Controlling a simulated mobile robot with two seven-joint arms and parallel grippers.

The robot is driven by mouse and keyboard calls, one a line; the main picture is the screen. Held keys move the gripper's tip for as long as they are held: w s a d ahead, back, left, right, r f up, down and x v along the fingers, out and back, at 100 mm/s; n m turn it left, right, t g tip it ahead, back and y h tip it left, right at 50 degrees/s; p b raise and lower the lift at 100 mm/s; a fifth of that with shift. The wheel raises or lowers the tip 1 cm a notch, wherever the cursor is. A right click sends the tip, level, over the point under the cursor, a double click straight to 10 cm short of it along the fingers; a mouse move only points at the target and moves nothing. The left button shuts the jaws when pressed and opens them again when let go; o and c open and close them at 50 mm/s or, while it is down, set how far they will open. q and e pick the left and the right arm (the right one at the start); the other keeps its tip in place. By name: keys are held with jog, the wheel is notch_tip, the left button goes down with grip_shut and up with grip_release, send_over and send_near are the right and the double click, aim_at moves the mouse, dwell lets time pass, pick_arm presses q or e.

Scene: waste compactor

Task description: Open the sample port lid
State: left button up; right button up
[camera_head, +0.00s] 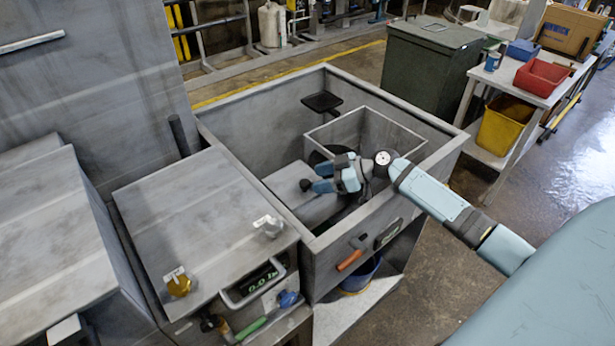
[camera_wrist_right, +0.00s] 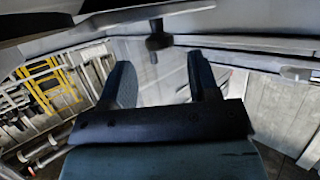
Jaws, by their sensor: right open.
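A flat grey lid (camera_head: 290,180), which I take to be the sample port lid, lies inside the large grey open-topped housing. A black round knob (camera_head: 305,185) stands on it. In the right wrist view the dark knob (camera_wrist_right: 157,41) shows ahead of and between the two fingers. My right gripper (camera_head: 320,179) reaches in from the right over the housing. It is open and empty, its blue fingertips just right of the knob. I cannot tell whether they touch it. The gripper and wrist hide part of the lid. My left gripper is not in view.
The housing's raised wall (camera_head: 400,205) runs under my right forearm. A box-like open compartment (camera_head: 375,122) stands behind the wrist, and a black pad (camera_head: 322,102) sits further back. A green bin (camera_head: 430,65) stands behind.

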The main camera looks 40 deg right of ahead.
aim_at(306, 182)
jog(key=shift+p+x, duration=0.5)
jog(key=shift+x, duration=1.7)
jog(key=shift+c, duration=0.4)
grip_shut()
